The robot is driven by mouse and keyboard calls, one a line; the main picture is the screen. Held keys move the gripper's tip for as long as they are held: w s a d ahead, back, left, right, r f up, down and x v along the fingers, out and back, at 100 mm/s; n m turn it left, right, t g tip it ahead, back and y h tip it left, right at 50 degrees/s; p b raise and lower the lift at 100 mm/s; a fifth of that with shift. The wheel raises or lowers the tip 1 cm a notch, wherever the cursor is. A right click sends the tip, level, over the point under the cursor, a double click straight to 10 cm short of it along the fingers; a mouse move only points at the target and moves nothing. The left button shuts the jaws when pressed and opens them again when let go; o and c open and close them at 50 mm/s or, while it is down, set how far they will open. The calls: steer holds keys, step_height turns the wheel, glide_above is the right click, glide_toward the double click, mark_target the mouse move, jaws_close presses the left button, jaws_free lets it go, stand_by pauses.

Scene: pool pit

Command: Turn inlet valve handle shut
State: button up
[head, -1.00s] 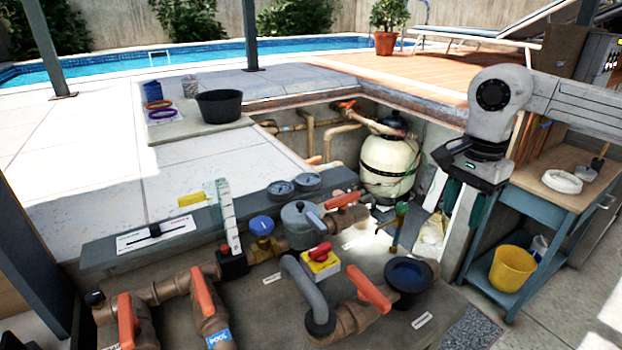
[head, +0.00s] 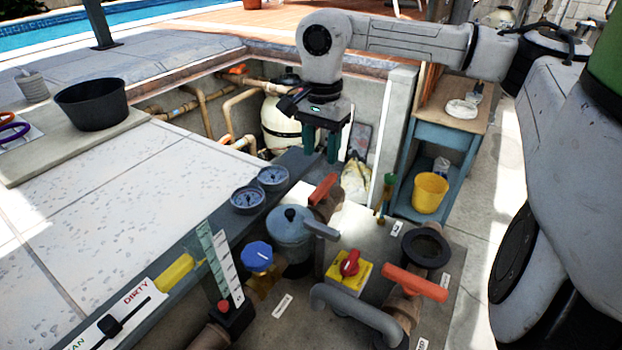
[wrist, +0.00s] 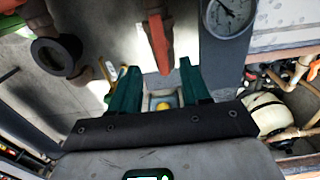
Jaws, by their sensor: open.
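Two orange-red valve handles show in the head view: one (head: 322,188) on the pipe behind the grey domed pot, and one (head: 415,283) lying across the pipe at lower right. I cannot read which is the inlet handle. My gripper (head: 333,154) is open and empty, pointing down above the far handle and apart from it. In the wrist view, my gripper (wrist: 160,82) has its green fingers spread, with an orange handle (wrist: 157,42) just beyond and between the fingertips. The handle's pipe is partly cut off there.
A grey domed pot (head: 290,226), two gauges (head: 248,199), a blue knob (head: 258,256), a red-yellow switch (head: 349,268) and a grey curved hose (head: 358,313) crowd the plate. A blue bench (head: 424,135) with a yellow bucket (head: 430,192) stands behind right.

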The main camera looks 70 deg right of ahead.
mark_target(320, 187)
step_height(320, 187, down, 9)
steer(key=shift+f+p, duration=0.15)
steer(key=shift+p, duration=0.65)
jaws_close()
